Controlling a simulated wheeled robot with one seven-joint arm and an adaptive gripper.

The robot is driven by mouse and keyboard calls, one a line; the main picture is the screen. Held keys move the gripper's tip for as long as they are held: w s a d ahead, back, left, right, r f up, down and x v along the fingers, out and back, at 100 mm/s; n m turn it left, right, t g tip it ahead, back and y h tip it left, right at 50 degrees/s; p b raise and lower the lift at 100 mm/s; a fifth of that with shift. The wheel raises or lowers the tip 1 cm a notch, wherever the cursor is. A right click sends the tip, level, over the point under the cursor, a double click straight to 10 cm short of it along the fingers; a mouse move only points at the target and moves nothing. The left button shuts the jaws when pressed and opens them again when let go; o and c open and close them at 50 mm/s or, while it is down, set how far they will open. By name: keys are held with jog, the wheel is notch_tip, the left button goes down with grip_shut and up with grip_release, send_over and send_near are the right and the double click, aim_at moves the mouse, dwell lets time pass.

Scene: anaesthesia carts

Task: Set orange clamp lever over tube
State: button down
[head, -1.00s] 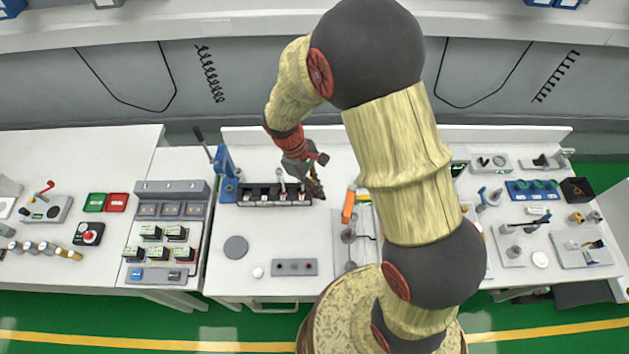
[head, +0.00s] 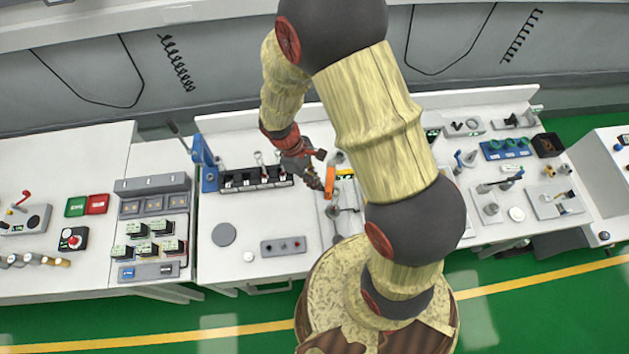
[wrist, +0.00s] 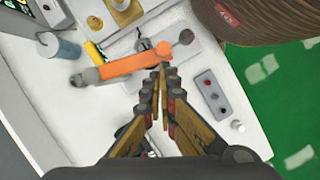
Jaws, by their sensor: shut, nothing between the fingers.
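The orange clamp lever (head: 330,183) is a bar over a light plate on the middle bench, just right of my gripper (head: 317,184). In the wrist view the orange lever (wrist: 130,64) lies across the picture, with a grey round end at its left. My gripper (wrist: 160,72) is shut and empty, its fingertips at the lever's right end; whether they touch it I cannot tell. A dark fitting (wrist: 143,44) sits just beyond the lever. I cannot clearly make out the tube.
A row of black switches (head: 255,177) and a blue lever stand (head: 205,165) are left of my gripper. A grey button strip (head: 283,246) and a grey disc (head: 224,235) lie nearer the front edge. Fittings crowd the right bench. The middle bench's front left is mostly clear.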

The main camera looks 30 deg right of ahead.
jog(key=s+d+n+t, duration=0.1)
jog(key=s+d+n, duration=0.1)
jog(key=n, duration=0.1)
jog(key=shift+h, duration=0.4)
jog(key=shift+w+a, duration=0.1)
jog(key=w+a+r, duration=0.5)
jog(key=a+r, duration=0.2)
jog(key=r, duration=0.2)
jog(key=shift+r+b, duration=0.15)
jog(key=shift+b, duration=0.25)
dwell(0.3)
jog(key=shift+w+a, duration=0.15)
